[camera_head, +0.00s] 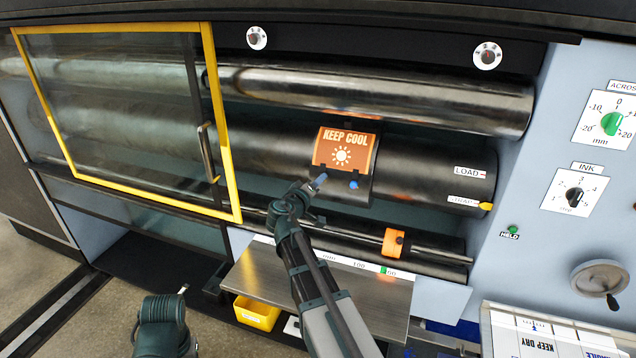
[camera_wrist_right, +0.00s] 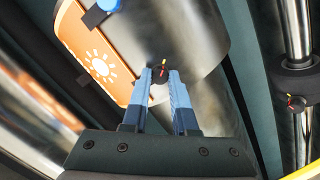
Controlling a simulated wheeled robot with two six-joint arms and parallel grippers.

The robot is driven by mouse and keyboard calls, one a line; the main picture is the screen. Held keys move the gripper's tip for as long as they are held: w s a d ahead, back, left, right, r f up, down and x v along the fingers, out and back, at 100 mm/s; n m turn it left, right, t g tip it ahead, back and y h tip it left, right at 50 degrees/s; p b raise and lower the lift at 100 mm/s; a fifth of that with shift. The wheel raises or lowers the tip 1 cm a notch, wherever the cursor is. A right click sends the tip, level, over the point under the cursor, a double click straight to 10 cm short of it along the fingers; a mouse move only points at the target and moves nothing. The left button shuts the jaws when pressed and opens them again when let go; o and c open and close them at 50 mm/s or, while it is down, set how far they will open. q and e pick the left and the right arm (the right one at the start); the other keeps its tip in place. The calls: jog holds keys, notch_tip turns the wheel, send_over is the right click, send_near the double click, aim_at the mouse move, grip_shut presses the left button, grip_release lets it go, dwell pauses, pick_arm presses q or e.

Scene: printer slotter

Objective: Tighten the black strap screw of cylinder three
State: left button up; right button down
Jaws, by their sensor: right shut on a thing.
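The cylinder (camera_head: 230,140) behind the open part of the press carries an orange KEEP COOL plate (camera_head: 346,149) held in a dark strap. My right gripper (camera_head: 318,182) reaches the strap from the front. In the wrist view its blue fingers (camera_wrist_right: 160,78) are shut on the black screw. A blue strap screw (camera_head: 353,184) sits to the right of it.
A yellow-framed glass guard (camera_head: 218,115) covers the cylinders on the left. A lower rod bears an orange collar (camera_head: 393,242). A metal shelf (camera_head: 262,279) and a yellow bin (camera_head: 257,312) lie below. The control panel with a handwheel (camera_head: 599,279) is at right.

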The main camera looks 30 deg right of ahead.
jog(key=c, duration=0.7)
grip_release()
jog(key=p+v, duration=0.2)
jog(key=v, duration=1.2)
jog(key=s+a+f+g+y, duration=0.65)
jog(key=s+a+f, duration=0.25)
jog(key=a+f, duration=0.4)
jog(key=s+a+f+n+g+y, duration=0.1)
jog(key=s+a+f+n+y, duration=0.1)
jog(key=s+a, duration=0.3)
jog(key=s+a+f+n+g+y, duration=0.2)
jog(key=s+a+f+y, duration=0.1)
jog(key=s+a, duration=0.2)
jog(key=a, duration=0.2)
jog(key=shift+a+f, duration=0.15)
jog(key=shift+a, duration=0.15)
